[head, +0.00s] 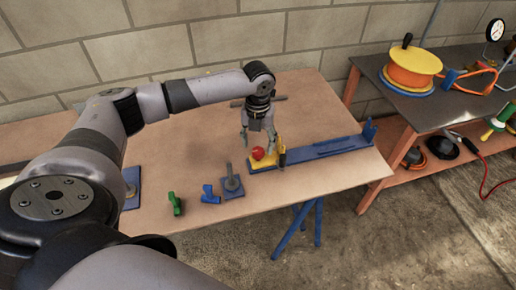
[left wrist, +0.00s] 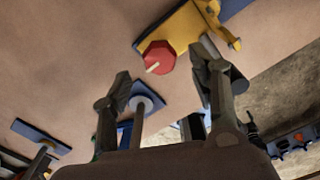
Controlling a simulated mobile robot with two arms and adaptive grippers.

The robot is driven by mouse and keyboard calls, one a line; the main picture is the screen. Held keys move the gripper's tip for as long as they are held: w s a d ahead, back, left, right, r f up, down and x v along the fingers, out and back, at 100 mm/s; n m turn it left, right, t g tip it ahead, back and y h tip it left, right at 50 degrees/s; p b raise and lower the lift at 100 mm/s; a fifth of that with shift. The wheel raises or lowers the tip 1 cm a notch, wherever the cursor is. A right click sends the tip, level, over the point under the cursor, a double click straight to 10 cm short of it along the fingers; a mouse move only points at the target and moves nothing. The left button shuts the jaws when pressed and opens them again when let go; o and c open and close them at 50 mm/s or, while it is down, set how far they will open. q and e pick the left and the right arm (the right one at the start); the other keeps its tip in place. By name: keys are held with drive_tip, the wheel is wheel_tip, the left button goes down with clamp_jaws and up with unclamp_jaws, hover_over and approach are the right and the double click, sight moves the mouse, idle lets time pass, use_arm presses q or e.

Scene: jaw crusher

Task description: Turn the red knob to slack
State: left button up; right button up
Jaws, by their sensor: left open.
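The red knob (head: 258,153) sits on a yellow block (head: 268,161) at the left end of a long blue rail (head: 335,147) on the table. In the left wrist view the red knob (left wrist: 159,58) has a pale pointer mark and shows ahead of the fingers, on the yellow part (left wrist: 185,32). My left gripper (head: 258,138) points down above the knob. It is open and empty; its two fingers (left wrist: 165,85) are apart, and the knob appears beyond the gap between them. I see no contact with the knob. My right gripper is not in view.
A blue plate with an upright grey post (head: 232,184), a blue piece (head: 210,194) and a green piece (head: 175,203) stand left of the rail. A dark bench (head: 440,105) with an orange reel (head: 412,70) is at right. The table's front middle is clear.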

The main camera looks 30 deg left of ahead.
sight(258, 151)
use_arm(q)
drive_tip(key=shift+f, duration=1.9)
drive_tip(key=shift+c, duration=0.4)
drive_tip(key=c, duration=1.1)
